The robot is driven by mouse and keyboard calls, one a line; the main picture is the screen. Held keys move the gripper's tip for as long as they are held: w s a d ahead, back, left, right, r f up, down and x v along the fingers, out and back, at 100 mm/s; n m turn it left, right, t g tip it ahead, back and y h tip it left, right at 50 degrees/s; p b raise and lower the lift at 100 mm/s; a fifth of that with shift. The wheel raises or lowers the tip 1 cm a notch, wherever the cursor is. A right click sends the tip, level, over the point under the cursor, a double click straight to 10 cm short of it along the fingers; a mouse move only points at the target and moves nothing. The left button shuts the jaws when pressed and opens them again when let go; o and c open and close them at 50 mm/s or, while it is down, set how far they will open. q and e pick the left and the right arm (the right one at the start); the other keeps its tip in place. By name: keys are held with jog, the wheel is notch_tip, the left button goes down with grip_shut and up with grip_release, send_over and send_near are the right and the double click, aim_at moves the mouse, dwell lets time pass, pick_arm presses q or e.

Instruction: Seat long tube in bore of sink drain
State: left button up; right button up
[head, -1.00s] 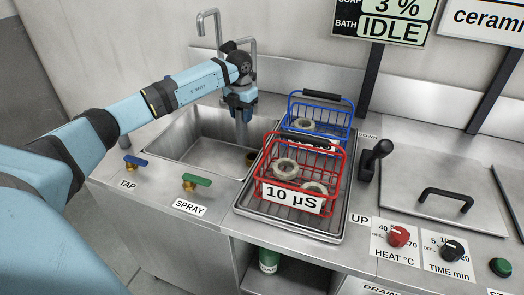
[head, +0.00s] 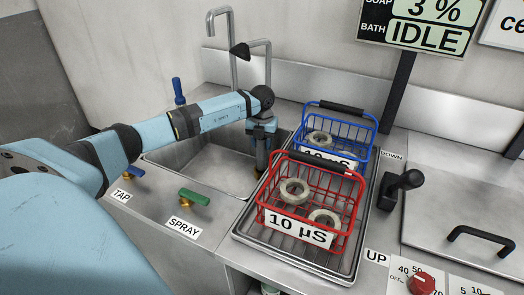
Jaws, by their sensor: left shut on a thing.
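My left gripper (head: 262,132) is over the right part of the sink basin (head: 200,168), shut on a grey long tube (head: 262,155). My right gripper is not in view.
A red wire basket (head: 330,185) and a blue wire basket (head: 365,128), both holding rings, stand on a tray (head: 300,262) right of the sink. Spouts (head: 232,45) rise behind the basin.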

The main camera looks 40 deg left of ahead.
aim_at(262, 149)
pick_arm(q)
notch_tip(262, 149, down, 3)
jog(key=shift+f, duration=0.2)
jog(key=shift+r, duration=0.1)
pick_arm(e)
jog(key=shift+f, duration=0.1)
pick_arm(q)
jog(key=o, duration=1)
jog(key=shift+f, duration=0.2)
jog(key=shift+r, duration=0.2)
notch_tip(262, 149, up, 10)
jog(key=shift+r+p, duration=0.25)
jog(key=shift+p, duration=0.6)
jog(key=shift+r, duration=0.75)
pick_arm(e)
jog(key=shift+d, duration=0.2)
